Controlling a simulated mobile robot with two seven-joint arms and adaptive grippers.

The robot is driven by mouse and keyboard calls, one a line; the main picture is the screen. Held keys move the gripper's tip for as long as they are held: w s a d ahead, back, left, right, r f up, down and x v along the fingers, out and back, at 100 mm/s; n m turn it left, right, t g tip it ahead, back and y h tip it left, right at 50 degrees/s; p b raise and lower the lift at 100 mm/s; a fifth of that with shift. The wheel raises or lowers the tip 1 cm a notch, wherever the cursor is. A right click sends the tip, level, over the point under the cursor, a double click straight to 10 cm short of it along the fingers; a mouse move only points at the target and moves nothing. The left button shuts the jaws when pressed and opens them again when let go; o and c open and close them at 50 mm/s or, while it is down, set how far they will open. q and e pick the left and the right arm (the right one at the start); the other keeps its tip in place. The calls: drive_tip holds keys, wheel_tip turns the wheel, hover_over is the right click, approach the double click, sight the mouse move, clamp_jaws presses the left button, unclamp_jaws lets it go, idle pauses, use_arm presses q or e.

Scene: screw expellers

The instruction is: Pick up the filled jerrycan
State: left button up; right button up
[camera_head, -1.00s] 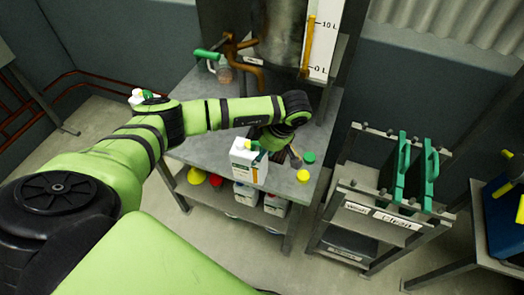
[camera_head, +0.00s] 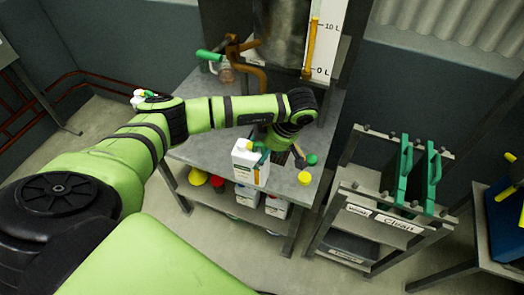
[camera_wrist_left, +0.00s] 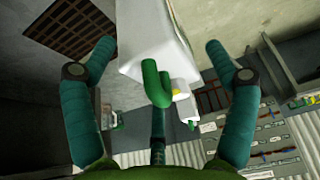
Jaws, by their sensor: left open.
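A white jerrycan (camera_head: 248,166) with a green handle and a yellow mark on its side stands upright on the grey metal bench, near its front edge. My left gripper (camera_head: 276,147) is beside it at bench height, partly hidden by my wrist. The fingers are apart, with a gap showing on each side of the can. My right gripper is not in view.
A tank with a level scale (camera_head: 325,40) stands behind. More jerrycans (camera_head: 277,206) sit on the lower shelf. A rack with green frames (camera_head: 402,180) stands at right.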

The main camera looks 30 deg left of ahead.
use_arm(q)
drive_tip(key=v, duration=1)
drive_tip(key=shift+s, duration=0.1)
